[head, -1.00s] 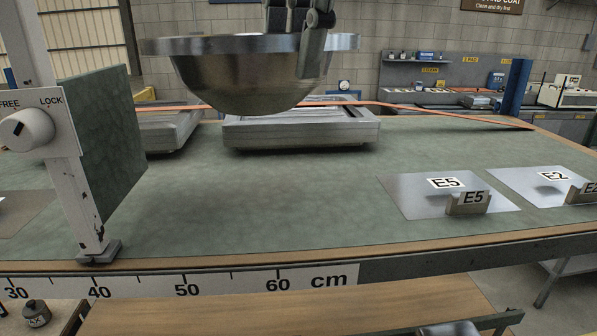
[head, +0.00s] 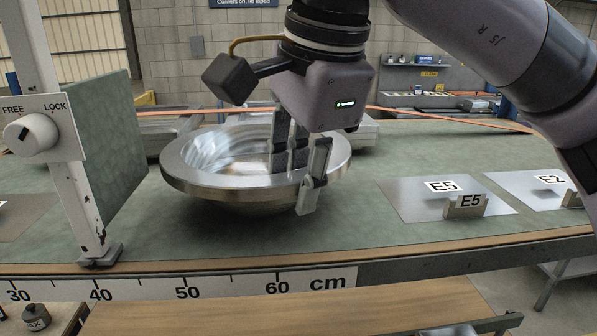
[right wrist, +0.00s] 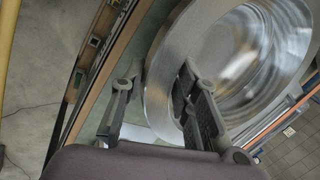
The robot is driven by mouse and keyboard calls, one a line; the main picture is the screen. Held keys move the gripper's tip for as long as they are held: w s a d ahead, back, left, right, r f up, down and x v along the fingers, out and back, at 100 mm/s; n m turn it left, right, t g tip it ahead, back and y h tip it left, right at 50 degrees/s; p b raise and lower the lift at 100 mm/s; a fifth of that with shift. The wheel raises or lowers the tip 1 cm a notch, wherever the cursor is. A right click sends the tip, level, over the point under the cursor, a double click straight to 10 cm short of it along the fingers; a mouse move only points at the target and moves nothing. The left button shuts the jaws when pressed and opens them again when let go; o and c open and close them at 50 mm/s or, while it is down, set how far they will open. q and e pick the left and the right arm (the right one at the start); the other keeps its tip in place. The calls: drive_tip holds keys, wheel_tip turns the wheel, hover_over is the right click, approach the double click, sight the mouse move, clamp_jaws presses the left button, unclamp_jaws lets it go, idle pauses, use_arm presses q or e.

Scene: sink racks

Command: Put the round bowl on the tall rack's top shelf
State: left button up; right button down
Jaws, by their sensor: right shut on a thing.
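The round bowl (head: 200,180) is a wide, shiny metal bowl with a broad flat rim, upright with its opening facing up. It is low over the green work surface in the head view; I cannot tell whether its base touches it. My right gripper (head: 297,186) is shut on the bowl's right front rim, one finger inside and one outside. In the right wrist view the bowl (right wrist: 160,75) fills the upper right, its rim between the fingers (right wrist: 158,85). I cannot make out a tall rack or its top shelf. My left gripper is not in view.
A white post with a FREE/LOCK knob (head: 32,134) and a green panel (head: 105,140) stand left of the bowl. Metal plates marked E5 (head: 415,205) and E2 (head: 520,183) lie right. Low metal trays stand behind. A centimetre scale (head: 190,290) runs along the front edge.

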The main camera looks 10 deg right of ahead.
drive_tip(key=c, duration=1.2)
unclamp_jaws()
drive_tip(key=shift+f, duration=0.1)
drive_tip(key=shift+c, duration=0.2)
drive_tip(key=v, duration=1.2)
drive_tip(key=shift+a, duration=0.1)
